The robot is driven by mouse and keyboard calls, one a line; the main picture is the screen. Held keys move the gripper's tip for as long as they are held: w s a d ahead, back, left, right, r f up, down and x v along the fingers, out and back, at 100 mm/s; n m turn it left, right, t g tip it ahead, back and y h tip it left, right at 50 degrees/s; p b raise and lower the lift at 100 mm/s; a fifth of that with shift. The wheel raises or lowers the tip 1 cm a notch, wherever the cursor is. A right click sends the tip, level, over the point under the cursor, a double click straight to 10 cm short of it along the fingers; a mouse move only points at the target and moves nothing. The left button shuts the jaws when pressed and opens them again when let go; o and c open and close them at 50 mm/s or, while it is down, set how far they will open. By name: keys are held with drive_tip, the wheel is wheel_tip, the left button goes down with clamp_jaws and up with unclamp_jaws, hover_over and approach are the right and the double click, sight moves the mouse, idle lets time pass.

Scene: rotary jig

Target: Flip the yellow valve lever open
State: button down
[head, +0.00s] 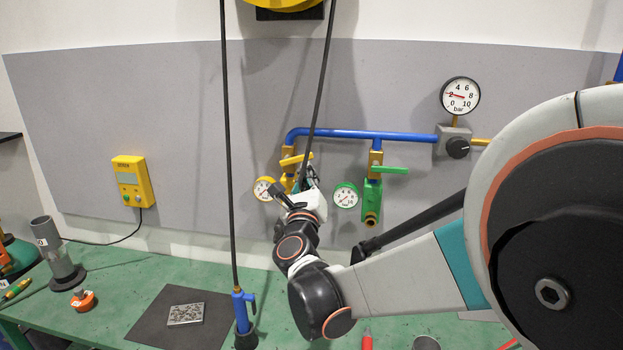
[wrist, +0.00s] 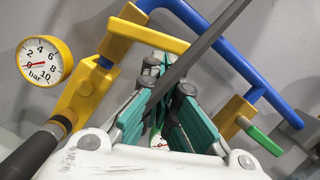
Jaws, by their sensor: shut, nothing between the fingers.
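The yellow valve lever (head: 297,158) sticks out to the right, nearly level, from the yellow valve below the blue pipe. In the wrist view the lever (wrist: 148,35) runs across the upper middle, just beyond my fingertips. My gripper (head: 308,179) is shut and empty, just below and to the right of the lever in the head view; its green-padded fingers also show in the wrist view (wrist: 168,76). I cannot tell whether the fingertips touch the lever. A dark hanging hose (wrist: 210,45) crosses in front of the fingers in the wrist view.
A green valve lever (head: 391,170) stands to the right on the same blue pipe (head: 350,134). A yellow-rimmed gauge (head: 264,189) and a green-rimmed gauge (head: 346,195) flank my gripper. A second hose (head: 228,150) hangs to the left. The green bench (head: 130,290) lies below.

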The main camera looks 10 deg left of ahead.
sight(307, 158)
wheel_tip(307, 158, up, 4)
drive_tip(key=n+p, duration=0.1)
drive_tip(key=n, duration=0.2)
drive_tip(key=n+g+y+p, duration=0.1)
drive_tip(key=n, duration=0.4)
drive_tip(key=shift+a+r+n+y+p, duration=0.1)
drive_tip(key=shift+r+n+y+p, duration=0.15)
drive_tip(key=shift+n+y+p, duration=0.15)
drive_tip(key=shift+a+r, duration=0.45)
drive_tip(key=shift+r, duration=0.2)
